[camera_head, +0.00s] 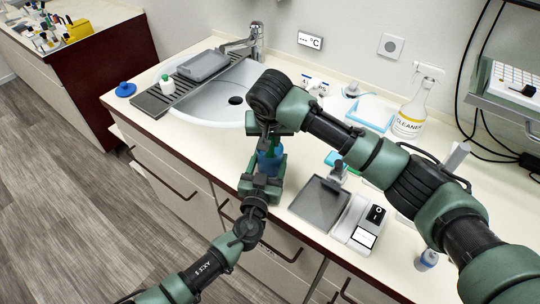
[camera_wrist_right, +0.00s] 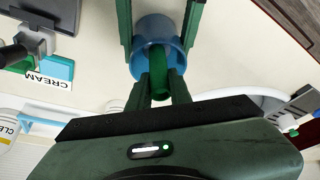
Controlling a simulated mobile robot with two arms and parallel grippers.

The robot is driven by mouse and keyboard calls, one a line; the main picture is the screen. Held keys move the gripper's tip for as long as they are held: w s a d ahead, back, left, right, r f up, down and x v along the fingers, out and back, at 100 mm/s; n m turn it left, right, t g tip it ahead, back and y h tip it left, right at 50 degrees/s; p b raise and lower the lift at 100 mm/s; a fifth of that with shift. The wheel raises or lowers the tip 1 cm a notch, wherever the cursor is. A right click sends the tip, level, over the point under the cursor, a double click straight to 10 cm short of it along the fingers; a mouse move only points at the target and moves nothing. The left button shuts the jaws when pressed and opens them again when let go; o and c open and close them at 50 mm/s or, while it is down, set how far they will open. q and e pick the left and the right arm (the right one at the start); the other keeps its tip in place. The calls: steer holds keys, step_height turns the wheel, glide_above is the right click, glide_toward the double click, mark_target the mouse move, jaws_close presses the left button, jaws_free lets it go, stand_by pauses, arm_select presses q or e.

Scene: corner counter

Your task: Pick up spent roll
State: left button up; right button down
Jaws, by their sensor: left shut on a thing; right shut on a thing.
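A blue, round, hollow cup-like piece (camera_wrist_right: 168,28) sits between the green fingers of my left gripper (camera_head: 265,170). The blue piece also shows in the head view (camera_head: 270,160), above the counter's front edge. A darker green, roll-like piece (camera_wrist_right: 158,62) reaches out of its opening. My right gripper (camera_wrist_right: 160,90) comes from above and is shut on the green piece. I take this green piece for the spent roll, though the fingers and the like colours make it hard to tell. How deep it sits inside the blue piece is hidden.
A grey tray (camera_head: 318,205) and a white device (camera_head: 358,225) stand right of the grippers. A sink (camera_head: 215,97) lies behind on the left. A cleaner bottle (camera_head: 411,112) stands at the back right. A small bottle (camera_head: 427,259) stands near the front right.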

stand_by(0.6)
step_height(320, 180, up, 10)
steer(key=shift+r, duration=0.1)
stand_by(0.3)
arm_select(q)
steer(key=o, duration=1.7)
steer(key=shift+c, duration=0.2)
